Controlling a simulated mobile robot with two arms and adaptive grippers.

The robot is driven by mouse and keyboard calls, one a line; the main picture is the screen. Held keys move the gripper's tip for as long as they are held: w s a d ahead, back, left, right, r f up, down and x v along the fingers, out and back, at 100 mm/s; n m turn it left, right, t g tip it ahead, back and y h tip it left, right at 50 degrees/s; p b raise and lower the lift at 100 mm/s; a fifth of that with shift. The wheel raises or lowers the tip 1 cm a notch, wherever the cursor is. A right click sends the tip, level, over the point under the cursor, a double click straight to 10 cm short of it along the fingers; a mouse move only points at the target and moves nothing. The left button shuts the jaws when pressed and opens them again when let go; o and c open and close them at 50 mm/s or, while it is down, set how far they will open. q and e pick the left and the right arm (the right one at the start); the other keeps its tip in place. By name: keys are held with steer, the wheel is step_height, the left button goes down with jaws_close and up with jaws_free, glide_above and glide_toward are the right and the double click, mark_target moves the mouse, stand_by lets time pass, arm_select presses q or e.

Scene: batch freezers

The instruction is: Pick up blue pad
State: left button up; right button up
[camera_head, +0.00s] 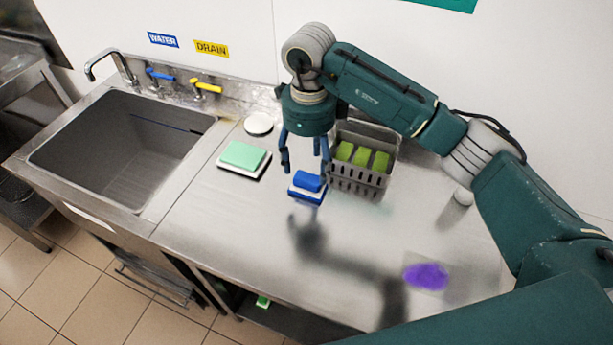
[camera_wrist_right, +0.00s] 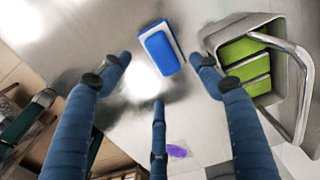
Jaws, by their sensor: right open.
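The blue pad (camera_head: 307,182) lies on a white-edged blue base on the steel counter, left of the grey basket. It also shows in the right wrist view (camera_wrist_right: 161,52), lying flat. My right gripper (camera_head: 304,160) hangs above the pad with its fingers pointing down. It is open and empty, with clear space between the fingers and the pad beyond them in the wrist view. My left gripper is not in view.
A grey slotted basket (camera_head: 358,182) with green pads stands close right of the blue pad. A mint-green pad (camera_head: 243,155) on a white tray lies left, beside the sink (camera_head: 120,145). A purple patch (camera_head: 426,277) marks the front right. The counter's front middle is clear.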

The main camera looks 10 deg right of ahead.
mark_target(307, 179)
steer(key=shift+s+f, duration=0.1)
steer(key=shift+f, duration=0.75)
steer(key=shift+f+p, duration=0.3)
steer(key=shift+p, duration=0.1)
steer(key=f, duration=0.1)
steer(key=f+p, duration=0.2)
steer(key=shift+w+a+f, duration=0.2)
steer(key=shift+w+f, duration=0.1)
steer(key=shift+f, duration=0.6)
steer(key=shift+c, duration=1.3)
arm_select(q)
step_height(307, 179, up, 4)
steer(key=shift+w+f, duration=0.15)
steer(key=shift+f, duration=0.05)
arm_select(e)
steer(key=c, duration=1)
